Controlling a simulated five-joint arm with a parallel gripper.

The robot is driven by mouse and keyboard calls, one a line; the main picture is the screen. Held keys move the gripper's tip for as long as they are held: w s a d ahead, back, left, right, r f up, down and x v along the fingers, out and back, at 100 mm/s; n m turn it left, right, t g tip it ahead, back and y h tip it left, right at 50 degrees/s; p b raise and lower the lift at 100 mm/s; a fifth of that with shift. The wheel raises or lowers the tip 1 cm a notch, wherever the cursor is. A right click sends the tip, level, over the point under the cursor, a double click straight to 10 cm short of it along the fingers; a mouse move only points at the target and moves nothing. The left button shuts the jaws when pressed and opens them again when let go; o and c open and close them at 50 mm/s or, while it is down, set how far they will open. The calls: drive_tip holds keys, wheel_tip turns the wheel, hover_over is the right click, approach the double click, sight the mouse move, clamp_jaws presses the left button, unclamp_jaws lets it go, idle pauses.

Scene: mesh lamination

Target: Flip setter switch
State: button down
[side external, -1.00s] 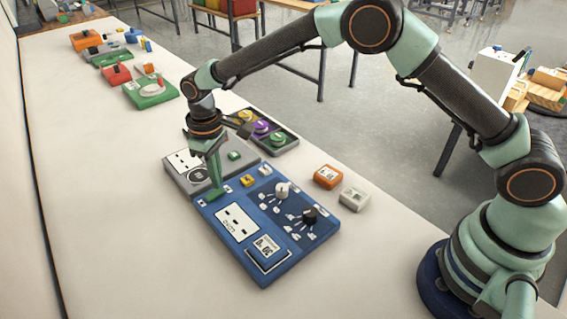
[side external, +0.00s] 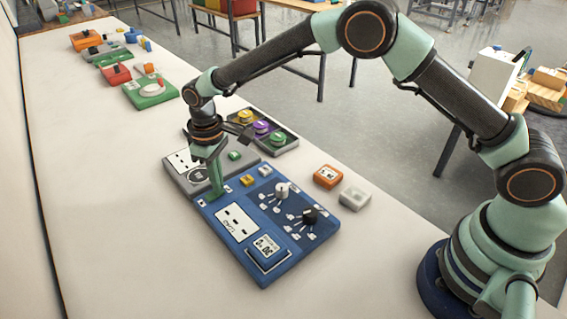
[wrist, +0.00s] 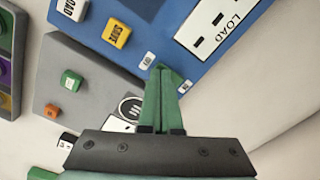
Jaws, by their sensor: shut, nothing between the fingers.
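The blue panel (side external: 275,210) lies on the table in front of my arm, with a white LOAD plate (side external: 237,222), a white knob (side external: 282,191), a black knob (side external: 310,215) and a display (side external: 266,246). My gripper (side external: 216,192) points down at the panel's far left corner. Its green fingers are shut and empty.
A grey panel (side external: 181,162) with a green button adjoins the blue one. A dark panel (side external: 284,141) with coloured knobs stands behind. An orange block (side external: 327,176) and a white block (side external: 354,198) lie at the right. The table's left side is clear.

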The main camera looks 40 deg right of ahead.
drive_tip(key=shift+f, duration=0.2)
drive_tip(key=shift+r, duration=3.55)
